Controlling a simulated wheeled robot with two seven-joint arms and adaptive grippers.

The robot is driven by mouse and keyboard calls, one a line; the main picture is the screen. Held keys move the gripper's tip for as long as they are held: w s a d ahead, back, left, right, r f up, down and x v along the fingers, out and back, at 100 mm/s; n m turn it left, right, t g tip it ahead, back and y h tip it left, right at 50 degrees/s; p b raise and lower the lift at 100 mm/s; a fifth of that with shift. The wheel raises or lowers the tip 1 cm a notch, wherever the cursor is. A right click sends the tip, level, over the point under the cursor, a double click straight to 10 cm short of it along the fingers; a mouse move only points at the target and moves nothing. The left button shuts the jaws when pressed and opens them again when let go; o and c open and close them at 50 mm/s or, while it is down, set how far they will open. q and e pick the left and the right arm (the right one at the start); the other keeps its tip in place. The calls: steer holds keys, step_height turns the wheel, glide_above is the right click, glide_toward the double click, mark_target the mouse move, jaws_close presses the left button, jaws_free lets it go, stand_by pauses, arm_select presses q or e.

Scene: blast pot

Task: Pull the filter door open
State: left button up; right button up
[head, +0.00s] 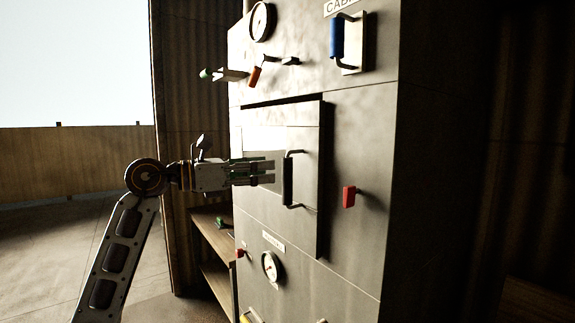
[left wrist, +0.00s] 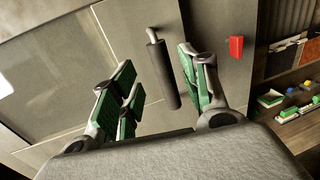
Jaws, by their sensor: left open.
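The filter door (head: 305,137) is a grey panel on the front of the tall metal cabinet, and its edge stands slightly proud of the cabinet face. It carries a dark vertical bar handle (head: 288,180). My left gripper (head: 270,171) is open just left of the handle in the head view. In the left wrist view the handle (left wrist: 162,72) lies between the spread green-padded fingers of the left gripper (left wrist: 160,95), nearer the right finger; I cannot tell whether it touches. My right gripper is not in view.
A red latch (head: 349,196) sticks out right of the door. Above are levers (head: 255,76), a gauge (head: 261,22) and a blue handle (head: 337,38). A lower gauge (head: 270,267) is below. Shelves (head: 213,236) with small items stand beside the cabinet; floor at left is clear.

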arm_select(q)
steer(key=shift+p+x, duration=1)
steer(key=shift+x, duration=2.6)
steer(key=shift+c, duration=0.2)
jaws_close()
